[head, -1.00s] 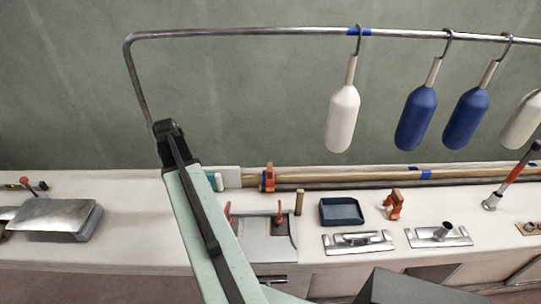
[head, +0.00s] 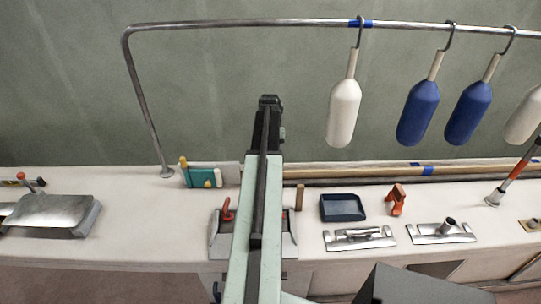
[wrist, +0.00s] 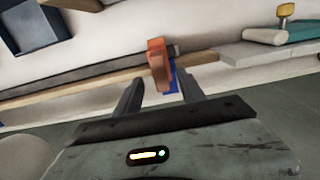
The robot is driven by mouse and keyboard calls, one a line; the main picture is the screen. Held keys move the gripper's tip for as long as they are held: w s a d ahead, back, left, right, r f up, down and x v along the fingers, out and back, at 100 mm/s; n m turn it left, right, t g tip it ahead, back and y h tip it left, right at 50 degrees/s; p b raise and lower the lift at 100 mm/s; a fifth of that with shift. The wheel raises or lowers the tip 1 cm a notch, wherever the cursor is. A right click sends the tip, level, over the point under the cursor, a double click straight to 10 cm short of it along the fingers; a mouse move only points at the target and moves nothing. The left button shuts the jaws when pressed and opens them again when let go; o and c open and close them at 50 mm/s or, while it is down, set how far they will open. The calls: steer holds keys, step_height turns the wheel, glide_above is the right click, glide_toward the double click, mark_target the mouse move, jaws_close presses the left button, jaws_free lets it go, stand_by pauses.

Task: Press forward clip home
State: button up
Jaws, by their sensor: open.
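An orange clip (wrist: 157,60) stands at the tan pole (wrist: 105,82) in the wrist view, with blue tape (wrist: 173,76) beside it. My gripper (wrist: 160,78) is open. Its two dark fingers lie either side of the clip in the picture, with nothing held; I cannot tell whether they touch it. In the head view my arm hides this clip, while the pole (head: 350,171) runs along the back of the white deck. A second orange clip (head: 397,199) sits on the deck to the right, apart from the pole. I cannot tell which is the forward clip.
A blue tray (head: 342,208) and metal fittings (head: 360,239) lie right of my arm. A teal block (head: 203,177) and a red-handled clamp (head: 228,210) are left of it. White and blue fenders (head: 344,112) hang from the rail (head: 240,25).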

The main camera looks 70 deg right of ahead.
step_height(320, 180, down, 6)
steer(key=b, duration=0.4)
steer(key=shift+r, duration=0.4)
steer(key=shift+c, duration=0.4)
jaws_close()
steer(key=c, duration=0.5)
jaws_free()
jaws_close()
steer(key=shift+w, duration=0.1)
steer(key=shift+f+b, duration=0.6)
steer(key=shift+f, duration=0.05)
